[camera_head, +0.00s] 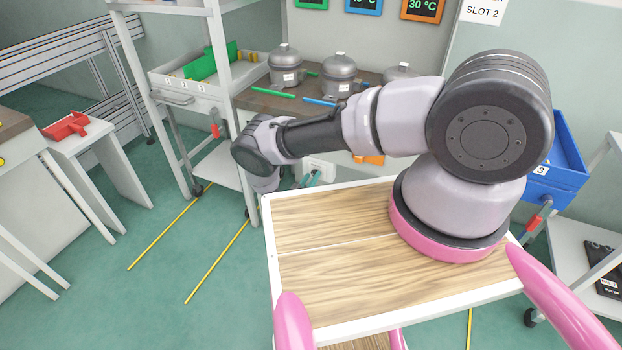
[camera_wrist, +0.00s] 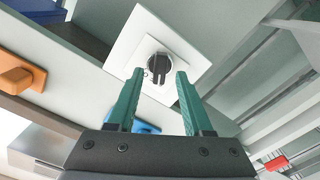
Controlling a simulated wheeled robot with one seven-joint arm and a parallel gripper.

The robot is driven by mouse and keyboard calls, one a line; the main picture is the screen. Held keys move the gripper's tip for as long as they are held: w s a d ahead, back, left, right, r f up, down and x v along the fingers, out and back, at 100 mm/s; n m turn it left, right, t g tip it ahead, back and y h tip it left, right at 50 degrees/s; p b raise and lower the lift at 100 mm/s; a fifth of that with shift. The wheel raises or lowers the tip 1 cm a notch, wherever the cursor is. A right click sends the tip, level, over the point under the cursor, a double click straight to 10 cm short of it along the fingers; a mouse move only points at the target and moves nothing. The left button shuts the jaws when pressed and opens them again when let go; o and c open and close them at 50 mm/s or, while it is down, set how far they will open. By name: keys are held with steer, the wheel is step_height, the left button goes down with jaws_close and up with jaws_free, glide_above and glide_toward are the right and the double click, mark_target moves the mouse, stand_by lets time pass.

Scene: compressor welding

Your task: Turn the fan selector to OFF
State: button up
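The fan selector is a black round knob (camera_wrist: 158,66) with a raised grip bar, on a square white plate (camera_wrist: 128,47) in the wrist view. My gripper (camera_wrist: 160,76) is open, with one green finger on each side of the knob in the picture. I cannot tell whether the fingertips reach past the knob's face or touch it. No OFF label is readable. In the head view part of the white plate (camera_head: 321,165) shows below the bench, and my green gripper fingers (camera_head: 313,178) are partly hidden by my arm and the tabletop edge.
An orange handle-like part (camera_wrist: 20,75) sits left of the plate in the wrist view. A shelf cart (camera_head: 222,90) stands close to my wrist. A blue bin (camera_head: 556,165) is at right.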

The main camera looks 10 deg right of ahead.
steer(key=v, duration=1)
steer(key=shift+s+a, duration=0.2)
steer(key=shift+s, duration=0.1)
stand_by(0.4)
